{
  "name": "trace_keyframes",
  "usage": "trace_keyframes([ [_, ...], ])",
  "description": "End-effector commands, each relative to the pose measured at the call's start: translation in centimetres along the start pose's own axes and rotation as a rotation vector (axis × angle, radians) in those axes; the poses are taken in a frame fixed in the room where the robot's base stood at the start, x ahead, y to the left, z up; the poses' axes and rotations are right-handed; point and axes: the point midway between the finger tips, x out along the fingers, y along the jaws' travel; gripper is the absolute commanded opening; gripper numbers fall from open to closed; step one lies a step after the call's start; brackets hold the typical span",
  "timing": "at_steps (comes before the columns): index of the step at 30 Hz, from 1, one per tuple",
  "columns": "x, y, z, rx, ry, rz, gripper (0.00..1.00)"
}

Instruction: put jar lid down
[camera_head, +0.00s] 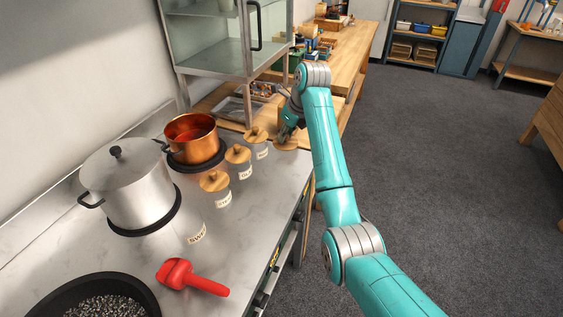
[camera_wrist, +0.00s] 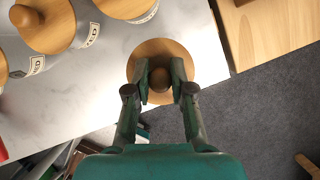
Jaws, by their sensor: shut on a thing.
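A round wooden jar lid (camera_wrist: 163,52) with a knob shows in the wrist view, near the corner of the metal counter. My gripper (camera_wrist: 160,82) is shut on its knob from above. In the head view the lid (camera_head: 285,143) is at the counter's far right end, partly hidden by my gripper (camera_head: 284,134). I cannot tell whether the lid touches the counter. Labelled jars with wooden lids stand to its left: the nearest-to-lid one (camera_head: 255,134), a middle one (camera_head: 238,154) and a front one (camera_head: 214,181).
A copper pot (camera_head: 193,148) with red contents and a large steel pot (camera_head: 131,187) stand on the counter (camera_head: 150,258). A red scoop (camera_head: 190,278) lies in front, beside a black pan (camera_head: 67,291). A glass cabinet (camera_head: 208,55) and a wooden bench (camera_head: 340,50) are behind.

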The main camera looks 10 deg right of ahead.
Motion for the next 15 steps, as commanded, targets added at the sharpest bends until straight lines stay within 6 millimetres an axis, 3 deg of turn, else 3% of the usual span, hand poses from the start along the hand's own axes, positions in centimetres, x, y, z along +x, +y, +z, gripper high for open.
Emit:
trace_keyframes([
  [9,3.8,-0.3,-1.9,0.012,0.003,-0.002,0.0],
  [15,5.2,-0.3,-2.4,0.01,0.002,-0.003,0.0],
])
